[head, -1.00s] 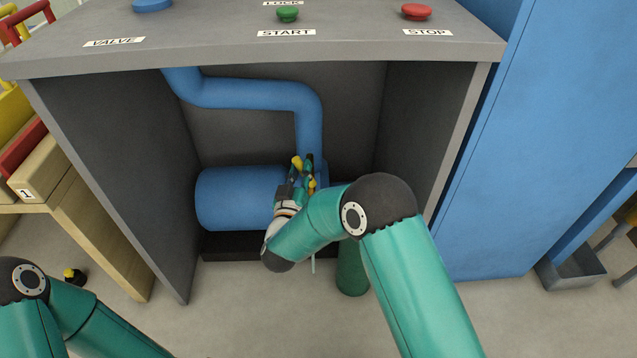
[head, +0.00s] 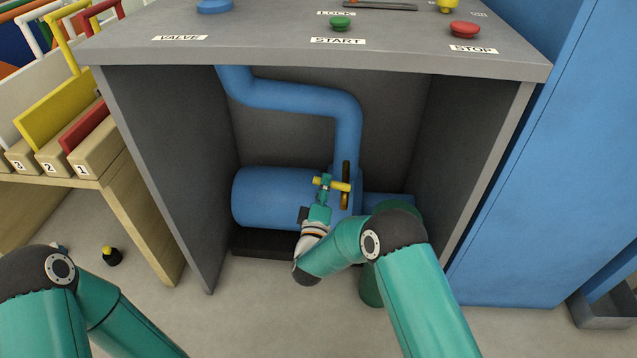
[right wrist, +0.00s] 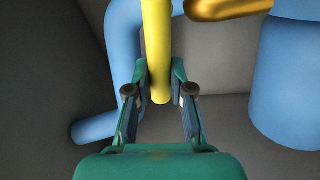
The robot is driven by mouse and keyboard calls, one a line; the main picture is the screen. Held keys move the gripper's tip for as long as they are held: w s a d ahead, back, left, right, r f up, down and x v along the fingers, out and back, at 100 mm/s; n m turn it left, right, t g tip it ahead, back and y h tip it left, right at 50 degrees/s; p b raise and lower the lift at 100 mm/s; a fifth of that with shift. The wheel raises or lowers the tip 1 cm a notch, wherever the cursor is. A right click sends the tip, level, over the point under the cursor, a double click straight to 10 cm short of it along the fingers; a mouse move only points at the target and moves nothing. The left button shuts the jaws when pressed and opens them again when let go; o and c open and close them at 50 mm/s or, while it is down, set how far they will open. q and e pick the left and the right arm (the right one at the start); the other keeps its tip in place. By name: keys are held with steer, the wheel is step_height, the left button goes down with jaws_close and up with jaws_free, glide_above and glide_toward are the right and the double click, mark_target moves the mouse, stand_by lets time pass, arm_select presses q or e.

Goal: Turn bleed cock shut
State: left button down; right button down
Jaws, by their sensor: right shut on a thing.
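The bleed cock has a yellow handle (head: 341,186) in front of the blue cylinder inside the grey cabinet. In the head view the handle lies nearly level. My right gripper (head: 323,184) is shut on it. In the right wrist view the yellow handle (right wrist: 157,45) comes down from the top edge, its lower end between the fingers of my right gripper (right wrist: 158,95). The cock's body and where its handle joins are hard to make out. My left gripper is not in view; only my left arm shows at the lower left.
A brass-coloured wheel (head: 346,185) stands edge-on close behind the handle. A blue pipe (head: 300,97) bends above the blue cylinder (head: 265,197). Cabinet walls stand on both sides, and the control top (head: 300,55) overhangs. A green cylinder (head: 371,287) is partly hidden by my right arm.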

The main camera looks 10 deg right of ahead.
steer(key=shift+a+f+n+y, duration=0.2)
steer(key=shift+f+n, duration=0.25)
steer(key=shift+n, duration=0.4)
steer(key=shift+a+f+n+y, duration=0.1)
steer(key=shift+f+n+y, duration=0.25)
steer(key=shift+n, duration=0.5)
steer(key=shift+f, duration=0.15)
steer(key=c, duration=1)
jaws_free()
steer(key=shift+d, duration=0.1)
steer(key=v, duration=1.2)
steer(key=shift+f, duration=0.15)
